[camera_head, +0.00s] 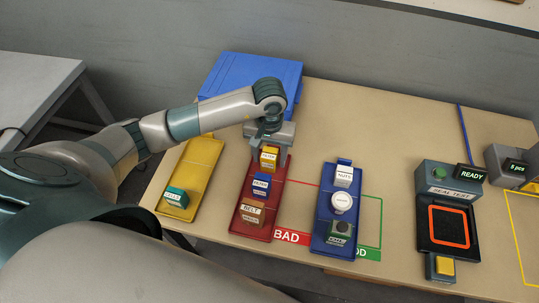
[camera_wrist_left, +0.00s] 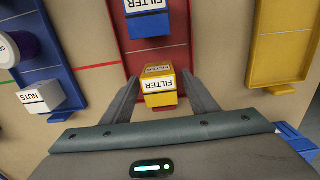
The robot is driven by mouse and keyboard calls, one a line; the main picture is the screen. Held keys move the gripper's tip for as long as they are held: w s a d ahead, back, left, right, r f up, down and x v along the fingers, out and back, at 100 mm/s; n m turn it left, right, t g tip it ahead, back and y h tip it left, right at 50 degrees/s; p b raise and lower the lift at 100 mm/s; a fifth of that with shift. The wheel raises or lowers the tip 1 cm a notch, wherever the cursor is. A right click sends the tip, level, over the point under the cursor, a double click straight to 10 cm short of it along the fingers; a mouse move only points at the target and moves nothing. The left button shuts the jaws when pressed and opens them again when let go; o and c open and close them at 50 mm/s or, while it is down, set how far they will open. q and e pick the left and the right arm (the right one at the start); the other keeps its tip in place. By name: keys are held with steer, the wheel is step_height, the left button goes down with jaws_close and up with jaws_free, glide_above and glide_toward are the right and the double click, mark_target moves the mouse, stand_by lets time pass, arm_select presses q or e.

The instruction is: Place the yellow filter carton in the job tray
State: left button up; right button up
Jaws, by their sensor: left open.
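The yellow filter carton (camera_head: 269,157) stands at the far end of the red tray (camera_head: 246,222), with a white FILTER label. In the left wrist view the carton (camera_wrist_left: 158,98) lies between the two fingers. My left gripper (camera_head: 268,146) is open, with its fingers on either side of the carton; I see no clear contact. None of the trays carries a readable "job" label; there is a red, a yellow (camera_head: 205,158) and a blue tray (camera_head: 325,240). My right gripper is not in view.
The red tray also holds a blue filter carton (camera_head: 261,184) and a brown belt box (camera_head: 252,213). The blue tray holds several items, including a nuts box (camera_head: 343,177). A large blue box (camera_head: 240,75) stands behind; a seal test device (camera_head: 450,190) stands right.

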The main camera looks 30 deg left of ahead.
mark_target(269, 153)
arm_select(q)
steer(key=shift+w+r+b, duration=0.1)
steer(key=shift+r+b, duration=0.3)
steer(key=shift+r, duration=0.25)
step_height(269, 153, up, 10)
steer(key=b, duration=0.3)
steer(key=shift+f, duration=0.15)
steer(key=shift+r+b, duration=0.35)
steer(key=shift+r, duration=0.25)
